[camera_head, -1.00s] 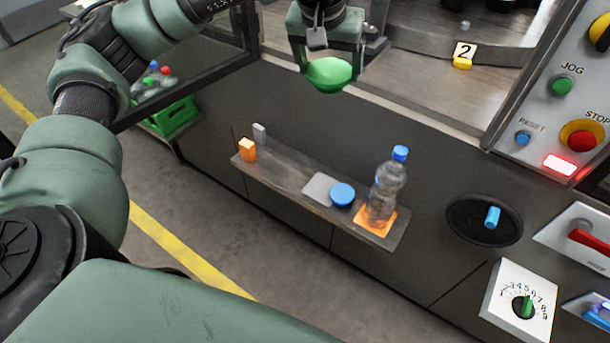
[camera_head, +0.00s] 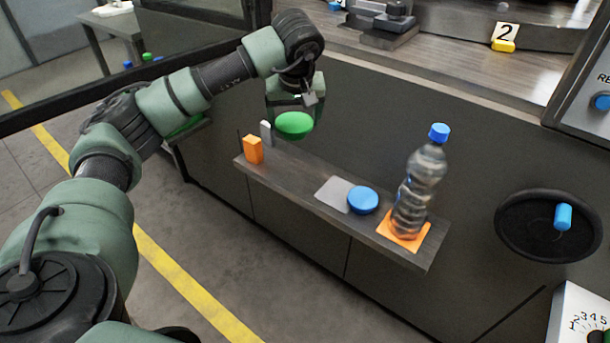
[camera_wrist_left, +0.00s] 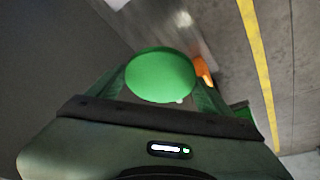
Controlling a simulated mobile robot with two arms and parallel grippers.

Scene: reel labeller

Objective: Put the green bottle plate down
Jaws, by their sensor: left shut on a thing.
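My left gripper (camera_head: 294,112) is shut on the green bottle plate (camera_head: 294,125), a round green disc. It holds the plate above the left part of the narrow shelf (camera_head: 285,183), apart from it as far as the head view shows. In the left wrist view the green plate (camera_wrist_left: 160,75) sits between the two fingers, with part of the shelf behind it. On the shelf lie a grey square (camera_head: 333,193), a blue round plate (camera_head: 363,200) and an orange square (camera_head: 403,238) under a clear bottle (camera_head: 418,188) with a blue cap. My right gripper is not in view.
An orange block (camera_head: 253,149) and a grey block (camera_head: 266,133) stand at the shelf's left end. Bare shelf shows between the blocks and the grey square.

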